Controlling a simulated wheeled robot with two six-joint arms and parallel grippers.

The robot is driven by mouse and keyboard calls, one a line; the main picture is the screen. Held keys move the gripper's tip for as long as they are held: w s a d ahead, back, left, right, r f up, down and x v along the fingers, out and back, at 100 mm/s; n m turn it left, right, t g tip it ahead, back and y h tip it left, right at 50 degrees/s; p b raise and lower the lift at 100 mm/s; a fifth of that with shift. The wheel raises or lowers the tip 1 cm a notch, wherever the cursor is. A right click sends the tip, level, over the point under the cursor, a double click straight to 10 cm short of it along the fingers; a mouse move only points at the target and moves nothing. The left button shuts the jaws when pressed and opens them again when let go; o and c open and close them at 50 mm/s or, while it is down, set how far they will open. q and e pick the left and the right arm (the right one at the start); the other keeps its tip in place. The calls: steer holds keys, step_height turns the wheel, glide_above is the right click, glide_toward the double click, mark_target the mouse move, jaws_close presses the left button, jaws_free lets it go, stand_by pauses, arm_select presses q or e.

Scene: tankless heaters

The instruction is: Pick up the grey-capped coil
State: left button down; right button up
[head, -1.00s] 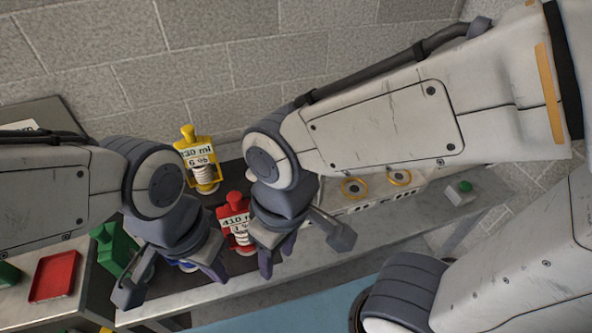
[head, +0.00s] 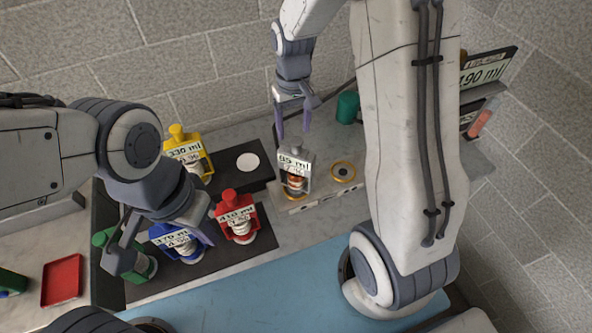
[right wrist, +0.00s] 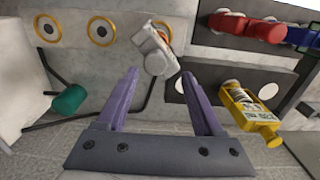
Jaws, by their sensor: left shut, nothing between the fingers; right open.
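The grey-capped coil (head: 294,172) stands upright at the left end of the pale block with gold rings, its label reading 85 ml. It also shows in the right wrist view (right wrist: 155,52), beyond and between my fingertips. My right gripper (head: 293,122) is open and empty, pointing down just above and behind the grey cap, apart from it. In the right wrist view the two purple fingers (right wrist: 162,75) are spread wide. My left gripper (head: 165,240) is shut and empty, at the left near the blue and green coils.
Yellow (head: 188,150), red (head: 236,215), blue (head: 180,240) and green (head: 140,262) coils stand on dark plates left of the grey one. A gold ring (head: 343,171) is empty beside it. A green cylinder (head: 348,107) is behind. A red tray (head: 62,280) lies far left.

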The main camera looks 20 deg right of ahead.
mark_target(297, 140)
steer(key=shift+f, duration=0.7)
steer(key=shift+s+d+f+p, duration=0.1)
steer(key=shift+d+f+p, duration=0.05)
steer(key=shift+f+p, duration=0.2)
steer(key=f, duration=0.1)
steer(key=f+p, duration=0.1)
steer(key=f, duration=0.1)
steer(key=shift+d+f+p, duration=0.15)
steer(key=shift+d+p, duration=0.1)
steer(key=shift+p, duration=0.15)
steer(key=shift+f, duration=0.6)
jaws_close()
steer(key=shift+r, duration=0.1)
